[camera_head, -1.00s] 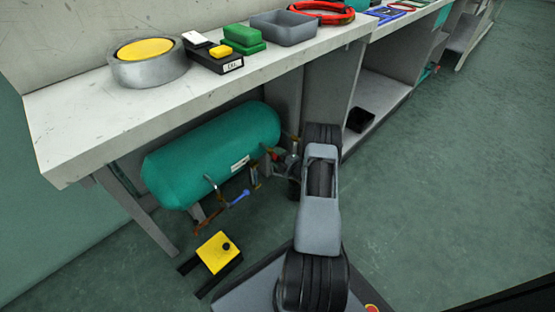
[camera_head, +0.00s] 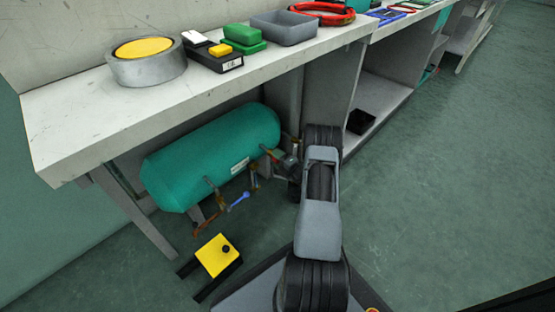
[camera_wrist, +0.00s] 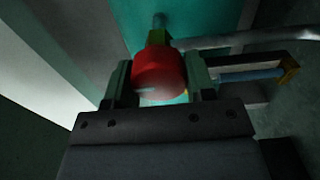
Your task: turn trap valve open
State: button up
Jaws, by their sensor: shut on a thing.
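The teal tank (camera_head: 215,155) lies on its side under the bench, with small pipes and valves along its near side. In the wrist view a rounded red knob (camera_wrist: 158,74) on a yellow-brass stem sits between the two fingers of my gripper (camera_wrist: 154,88), which is shut on it. The head view shows my gripper (camera_head: 284,163) small and partly hidden at the tank's right end. A blue lever (camera_head: 240,198) sits on the pipework lower left; a blue bar (camera_wrist: 250,75) shows right of the knob. Which of these is the trap valve is not readable.
A yellow-topped box with a black knob (camera_head: 217,254) stands on the floor at left. The bench (camera_head: 75,125) overhangs the tank, and its leg (camera_head: 135,215) stands left. Open floor (camera_head: 430,190) lies to the right.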

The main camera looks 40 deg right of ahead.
jog(key=o, duration=0.9)
jog(key=shift+s+d+p, duration=0.4)
jog(key=shift+s+p, duration=0.35)
jog(key=shift+s, duration=1.5)
jog(key=shift+s+d+p, duration=0.45)
jog(key=shift+s+p, duration=0.3)
jog(key=shift+s, duration=1.55)
jog(key=shift+s+d+p, duration=0.4)
jog(key=shift+s+p, duration=0.35)
jog(key=shift+s, duration=1.5)
